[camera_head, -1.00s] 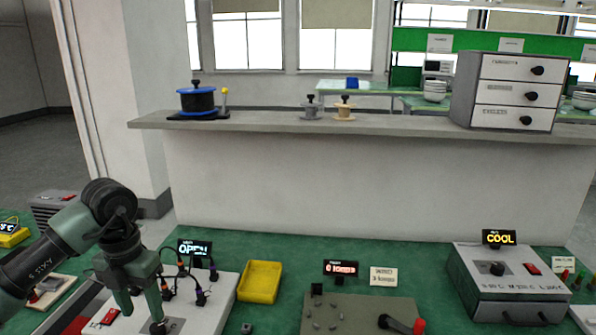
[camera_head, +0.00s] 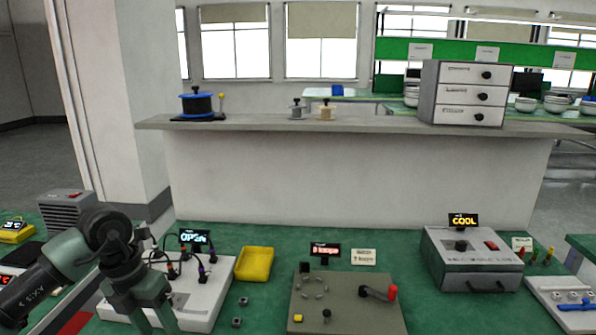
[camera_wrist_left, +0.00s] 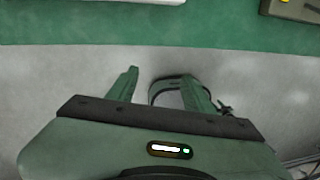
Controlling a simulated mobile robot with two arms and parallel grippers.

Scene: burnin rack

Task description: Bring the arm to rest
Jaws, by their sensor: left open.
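My left arm comes in from the left in the head view. My left gripper (camera_head: 160,318) points down at the bottom left, in front of the white panel box (camera_head: 205,312) with cables and a display reading "OPEN". In the left wrist view the gripper's two fingers (camera_wrist_left: 162,85) are apart with nothing held between them. They hang over grey floor, short of the green bench edge (camera_wrist_left: 130,32). My right gripper does not show.
The bench holds a yellow tray (camera_head: 254,264), a grey board with a red-handled lever (camera_head: 391,292), two small nuts (camera_head: 237,322) and a grey box marked "COOL" (camera_head: 470,265). A shelf (camera_head: 350,124) behind carries a blue-rimmed spool (camera_head: 197,104) and a drawer unit (camera_head: 465,93).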

